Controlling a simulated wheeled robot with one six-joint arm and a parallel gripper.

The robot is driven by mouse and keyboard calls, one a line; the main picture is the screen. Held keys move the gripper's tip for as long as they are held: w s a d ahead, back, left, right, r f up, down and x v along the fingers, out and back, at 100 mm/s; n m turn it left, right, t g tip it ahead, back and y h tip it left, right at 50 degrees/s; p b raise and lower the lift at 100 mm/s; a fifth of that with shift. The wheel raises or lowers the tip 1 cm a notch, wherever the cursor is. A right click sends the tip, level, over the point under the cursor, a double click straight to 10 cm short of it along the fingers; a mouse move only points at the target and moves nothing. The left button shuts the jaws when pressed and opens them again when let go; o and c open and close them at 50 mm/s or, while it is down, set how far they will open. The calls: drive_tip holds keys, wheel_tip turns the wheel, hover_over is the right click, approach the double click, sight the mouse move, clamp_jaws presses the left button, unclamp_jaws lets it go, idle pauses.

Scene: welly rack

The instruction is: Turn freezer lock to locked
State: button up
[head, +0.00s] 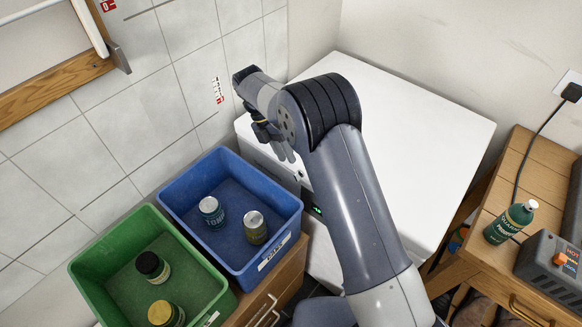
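The white chest freezer (430,125) stands in the middle with its lid down. A narrow strip of its front shows beside my arm, with a small green lit display (317,210). I cannot make out the freezer lock or which way it is turned; my arm covers part of the front. My gripper (286,154) points down by the freezer's front left edge. Its fingers are small and partly hidden by the wrist, so I cannot tell whether they are open or shut, or touching anything.
A blue bin (178,197) with two cans and a green bin (88,268) with two jars stand on a wooden cabinet (262,296) at left. A wooden bench (545,160) at right bears a green bottle (509,222) and a grey box (552,266). Tiled wall rises behind the bins.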

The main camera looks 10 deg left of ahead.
drive_tip(key=shift+v, duration=2.1)
drive_tip(key=shift+d+m, duration=0.3)
drive_tip(key=shift+m, duration=0.1)
drive_tip(key=c, duration=0.3)
drive_tip(key=d+m+y, duration=0.1)
drive_tip(key=s+d+m+y+b, duration=0.1)
drive_tip(key=m, duration=0.1)
drive_tip(key=d+m+g+y+b, duration=0.1)
drive_tip(key=m, duration=0.1)
drive_tip(key=shift+s+d+y, duration=0.2)
drive_tip(key=shift+d+y, duration=0.1)
drive_tip(key=shift+y, duration=0.1)
clamp_jaws()
drive_tip(key=m+t+y+b, duration=0.45)
drive_tip(key=m+y, duration=0.45)
drive_tip(key=m, duration=1)
approach(297, 174)
drive_tip(key=s+r, duration=0.4)
drive_tip(key=s+d+m+t+b, duration=0.2)
drive_tip(key=d+m+t, duration=0.25)
drive_tip(key=m, duration=0.65)
drive_tip(key=shift+y, duration=0.3)
drive_tip(key=b+x, duration=0.1)
drive_tip(key=x, duration=1.2)
drive_tip(key=shift+a+f, duration=0.1)
drive_tip(key=shift+f, duration=0.15)
